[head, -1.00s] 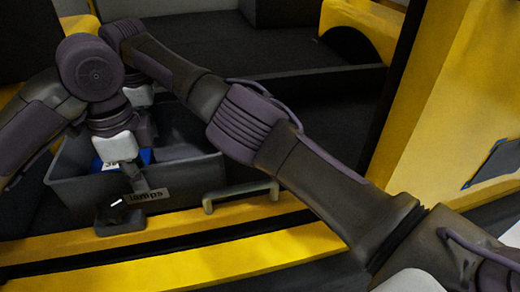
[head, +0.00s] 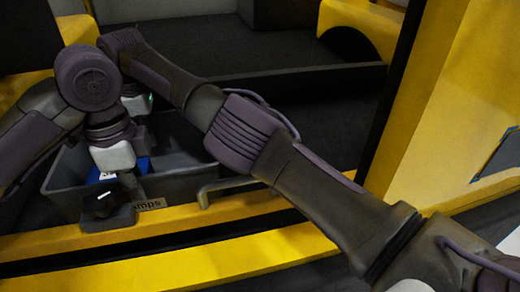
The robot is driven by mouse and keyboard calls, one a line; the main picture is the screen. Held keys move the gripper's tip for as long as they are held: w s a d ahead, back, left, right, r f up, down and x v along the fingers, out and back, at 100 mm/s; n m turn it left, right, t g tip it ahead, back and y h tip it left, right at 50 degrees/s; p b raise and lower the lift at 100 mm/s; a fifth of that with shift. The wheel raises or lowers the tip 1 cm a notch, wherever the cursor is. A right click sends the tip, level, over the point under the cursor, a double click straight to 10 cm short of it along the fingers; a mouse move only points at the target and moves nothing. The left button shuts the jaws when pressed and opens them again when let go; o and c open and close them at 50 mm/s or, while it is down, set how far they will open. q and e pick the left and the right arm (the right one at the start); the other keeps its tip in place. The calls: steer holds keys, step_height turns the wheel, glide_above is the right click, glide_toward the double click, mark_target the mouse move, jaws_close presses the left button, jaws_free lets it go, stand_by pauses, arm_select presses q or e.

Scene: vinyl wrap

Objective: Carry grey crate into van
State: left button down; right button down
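The grey crate (head: 185,183) is at the lower left, just behind the yellow sill of the van. Its front wall carries a label reading "lamps", partly covered by my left gripper and cut off low by the sill. A blue item (head: 138,167) shows inside the crate. My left gripper (head: 108,212) is at the crate's front wall, left of the label; its fingers are too dark to tell whether they grip the rim. My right gripper (head: 137,105) is over the far side of the crate, mostly hidden behind my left arm, with its fingertips out of sight.
The dark van floor (head: 300,105) is clear behind and right.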

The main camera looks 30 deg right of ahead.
arm_select(q)
steer(key=shift+f, duration=0.4)
arm_select(e)
steer(key=shift+a+f, duration=0.1)
steer(key=shift+f, duration=0.3)
arm_select(q)
steer(key=c, duration=1.3)
jaws_free()
steer(key=shift+r, duration=0.15)
arm_select(e)
steer(key=c, duration=1.3)
jaws_free()
steer(key=shift+s+r, duration=0.1)
steer(key=shift+r, duration=0.05)
